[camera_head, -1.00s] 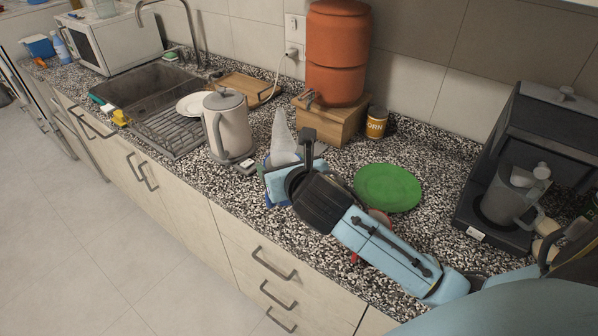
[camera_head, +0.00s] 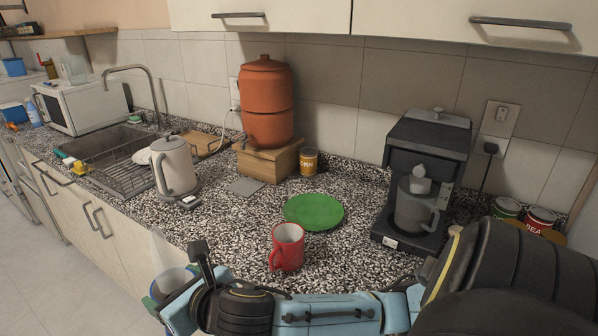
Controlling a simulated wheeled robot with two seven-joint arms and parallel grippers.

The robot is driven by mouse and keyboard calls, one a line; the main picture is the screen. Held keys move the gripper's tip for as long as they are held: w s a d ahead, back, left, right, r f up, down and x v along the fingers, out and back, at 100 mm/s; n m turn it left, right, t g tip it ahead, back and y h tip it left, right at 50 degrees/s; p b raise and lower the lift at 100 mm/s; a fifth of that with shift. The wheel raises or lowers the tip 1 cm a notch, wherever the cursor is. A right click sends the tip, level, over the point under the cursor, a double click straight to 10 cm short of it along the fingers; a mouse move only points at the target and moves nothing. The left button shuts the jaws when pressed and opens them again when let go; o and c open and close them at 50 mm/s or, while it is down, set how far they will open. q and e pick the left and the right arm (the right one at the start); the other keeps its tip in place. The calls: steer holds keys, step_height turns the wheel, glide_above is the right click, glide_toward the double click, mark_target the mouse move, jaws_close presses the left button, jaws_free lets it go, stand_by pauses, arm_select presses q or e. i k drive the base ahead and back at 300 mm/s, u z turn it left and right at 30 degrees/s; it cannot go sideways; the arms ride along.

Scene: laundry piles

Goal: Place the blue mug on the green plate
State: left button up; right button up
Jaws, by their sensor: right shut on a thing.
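The green plate (camera_head: 313,212) lies flat and empty on the speckled counter. My right gripper (camera_head: 178,290) is at the lower left, in front of the counter's front edge and to the left of the plate. It is shut on the blue mug (camera_head: 152,303), which is mostly hidden behind the gripper; its pale inside and a strip of blue show. A pale, see-through shape above it is unclear. My left gripper is not in view.
A red mug (camera_head: 288,247) stands just in front of the plate, near my right arm. A coffee machine (camera_head: 425,180) is to the right, a kettle (camera_head: 174,165) to the left. A corn can (camera_head: 308,161) and orange water filter (camera_head: 267,100) stand behind.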

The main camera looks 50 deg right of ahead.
mark_target(308, 215)
steer(key=u, duration=0.1)
steer(key=k, duration=0.35)
steer(key=u, duration=0.1)
steer(key=i, duration=1.5)
steer(key=z, duration=1.65)
steer(key=i, duration=0.75)
steer(key=z, duration=0.9)
